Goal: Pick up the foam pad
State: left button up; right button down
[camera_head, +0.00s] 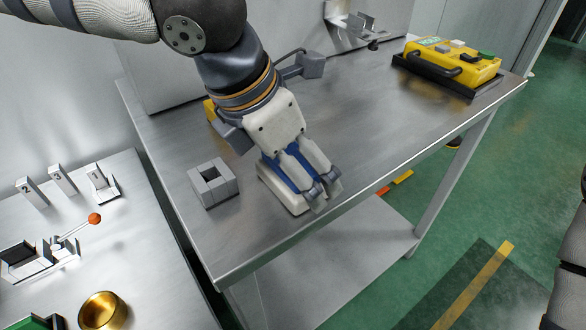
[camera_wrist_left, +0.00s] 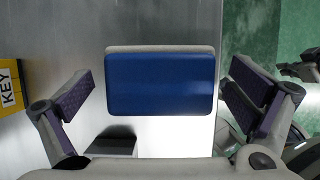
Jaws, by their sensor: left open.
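The foam pad (camera_head: 271,188) lies on the steel table, partly hidden under my left gripper (camera_head: 318,193). It has a blue top and a pale lower layer. In the left wrist view the blue face of the pad (camera_wrist_left: 160,84) fills the middle, with a pale strip along its upper edge. My left gripper is open, with one finger on each side of the pad. In that view a gap shows between the pad and each finger.
A grey square block with a hole (camera_head: 212,184) stands left of the pad. A yellow control box (camera_head: 453,62) sits at the far right of the table (camera_head: 385,125). The table's front edge is close to the pad.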

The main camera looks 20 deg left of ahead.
aim_at(297, 158)
pick_arm(q)
jog(key=c, duration=1.1)
jog(key=shift+r, duration=0.1)
jog(key=shift+r, duration=0.3)
jog(key=r, duration=0.3)
jog(key=shift+d+r, duration=0.15)
jog(key=shift+d, duration=0.15)
jog(key=d+r, duration=0.2)
jog(key=r, duration=0.1)
jog(key=d+r, duration=0.1)
jog(key=d, duration=0.1)
jog(key=shift+s+r, duration=0.25)
jog(key=shift+s, duration=0.05)
jog(key=d+r, duration=0.1)
jog(key=d, duration=0.2)
jog(key=s+d+r, duration=0.1)
jog(key=d+r, duration=0.1)
jog(key=d, duration=0.1)
jog(key=d+r, duration=0.1)
jog(key=d, duration=0.2)
jog(key=shift+s+d+r, duration=0.15)
jog(key=shift+s+r, duration=0.1)
jog(key=shift+s, duration=0.05)
